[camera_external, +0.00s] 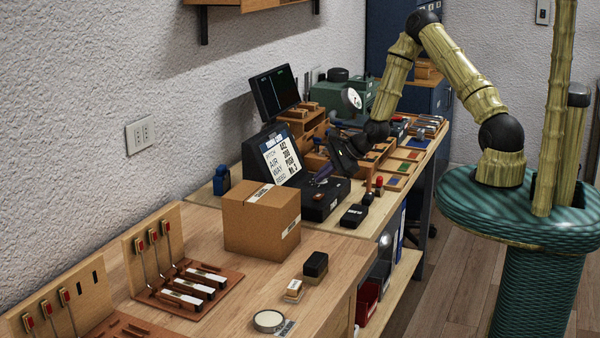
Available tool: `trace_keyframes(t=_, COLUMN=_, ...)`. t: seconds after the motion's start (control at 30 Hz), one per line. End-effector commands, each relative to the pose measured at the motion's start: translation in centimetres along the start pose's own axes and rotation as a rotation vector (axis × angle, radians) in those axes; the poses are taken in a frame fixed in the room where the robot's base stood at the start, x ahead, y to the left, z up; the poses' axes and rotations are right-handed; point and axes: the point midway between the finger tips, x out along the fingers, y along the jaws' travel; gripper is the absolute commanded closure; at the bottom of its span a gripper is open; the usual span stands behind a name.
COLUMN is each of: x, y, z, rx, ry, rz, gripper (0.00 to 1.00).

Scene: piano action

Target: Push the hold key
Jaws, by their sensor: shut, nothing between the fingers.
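My gripper (320,180) is shut and empty. It points down and left, just above a low black box (312,209) with a pale label on its front. A small brown piece (319,196) shows on the box's top, close below the fingertips; I cannot tell whether they touch. No key can be read as "hold" at this size. A smaller black block (354,215) with a white label lies to the right of the box.
A cardboard box (262,219) stands close in front of the black box. Key models with red-topped levers (153,237) stand at the front left. A dark screen (274,91) and a green machine (338,96) stand behind. Small knobbed tools (379,184) stand near the bench edge.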

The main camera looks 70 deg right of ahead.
Motion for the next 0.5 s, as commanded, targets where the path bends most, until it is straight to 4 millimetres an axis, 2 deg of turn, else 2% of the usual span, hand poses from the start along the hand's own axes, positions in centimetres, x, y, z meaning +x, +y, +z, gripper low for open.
trace_keyframes(t=0.3, x=-2.0, y=-1.4, z=1.5, rx=0.001, ry=0.0, rz=0.001, gripper=1.0)
trace_keyframes(t=0.5, x=-2.0, y=-1.4, z=1.5, rx=0.0, ry=0.0, rz=0.001, gripper=1.0)
